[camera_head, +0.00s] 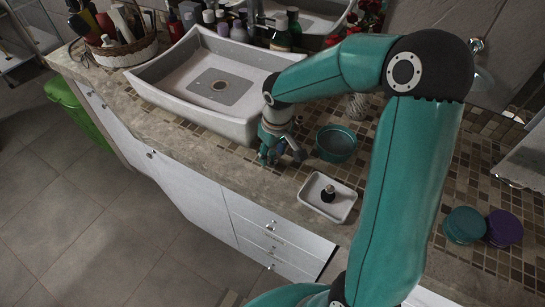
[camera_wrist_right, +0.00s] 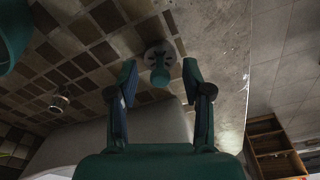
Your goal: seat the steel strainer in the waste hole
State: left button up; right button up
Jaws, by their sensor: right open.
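The waste hole (camera_head: 218,86) is a small dark ring in the floor of the pale rectangular sink (camera_head: 150,83), and nothing covers it. In the right wrist view a round grey metal disc with a teal knob, which looks like the steel strainer (camera_wrist_right: 158,57), rests on the counter just beyond my fingertips. My right gripper (camera_head: 278,155) points down at the counter beside the sink's near right corner. It is open, with its two fingers apart on either side of the knob in the wrist view (camera_wrist_right: 160,78). In the head view the gripper mostly hides the strainer. My left gripper is out of view.
A teal bowl (camera_head: 336,143) stands close to the right of the gripper. A white tray (camera_head: 341,212) holding a small dark bottle lies nearer the counter edge. Bottles (camera_head: 281,36) and a wicker basket (camera_head: 127,55) line the back. Teal (camera_head: 464,225) and purple (camera_head: 504,228) round items sit far right.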

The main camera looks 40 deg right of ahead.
jog(key=shift+f, duration=0.4)
jog(key=shift+c, duration=0.4)
grip_shut()
jog(key=shift+r, duration=0.1)
